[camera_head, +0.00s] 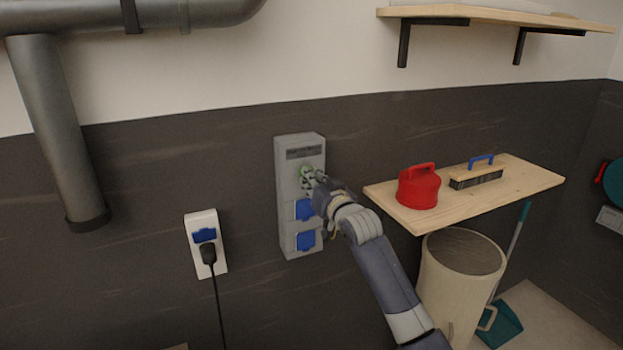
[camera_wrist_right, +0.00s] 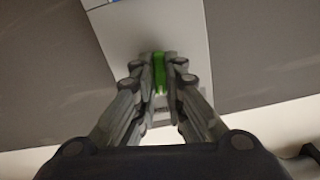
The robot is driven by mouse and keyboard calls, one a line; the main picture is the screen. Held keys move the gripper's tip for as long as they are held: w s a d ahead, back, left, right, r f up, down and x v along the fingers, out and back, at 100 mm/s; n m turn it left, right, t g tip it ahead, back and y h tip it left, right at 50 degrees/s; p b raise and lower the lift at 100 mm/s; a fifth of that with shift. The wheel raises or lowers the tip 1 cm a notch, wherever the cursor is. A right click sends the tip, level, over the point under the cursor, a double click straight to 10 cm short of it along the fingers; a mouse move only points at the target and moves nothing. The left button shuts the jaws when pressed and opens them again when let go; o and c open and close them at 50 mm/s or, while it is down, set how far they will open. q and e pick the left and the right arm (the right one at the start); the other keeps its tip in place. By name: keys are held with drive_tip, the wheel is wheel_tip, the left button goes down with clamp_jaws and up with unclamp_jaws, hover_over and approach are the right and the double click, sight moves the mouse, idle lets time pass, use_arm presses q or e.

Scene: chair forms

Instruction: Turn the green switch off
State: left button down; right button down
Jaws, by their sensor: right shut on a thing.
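The green switch (camera_head: 305,172) is on the upper part of a grey wall box (camera_head: 289,190) with two blue-covered sockets below it. My right gripper (camera_head: 312,179) is at the switch, its arm coming in from the lower right. In the right wrist view the green switch (camera_wrist_right: 159,74) shows between the two fingers of my right gripper (camera_wrist_right: 160,80), which are shut on it. The fingers hide part of the switch, so its exact setting is hard to tell. My left gripper is not in view.
A white socket box (camera_head: 222,258) with a plugged-in black cable is on the wall at left. A wooden shelf (camera_head: 530,180) at right bears a red canister (camera_head: 418,190) and a brush (camera_head: 476,178). A bin (camera_head: 440,290) and a teal dustpan (camera_head: 503,325) stand below.

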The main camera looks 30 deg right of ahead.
drive_tip(key=shift+f+n, duration=0.1)
drive_tip(key=shift+n, duration=0.9)
drive_tip(key=c, duration=1.7)
unclamp_jaws()
drive_tip(key=shift+o, duration=0.2)
drive_tip(key=s, duration=1.2)
drive_tip(key=shift+a, duration=0.35)
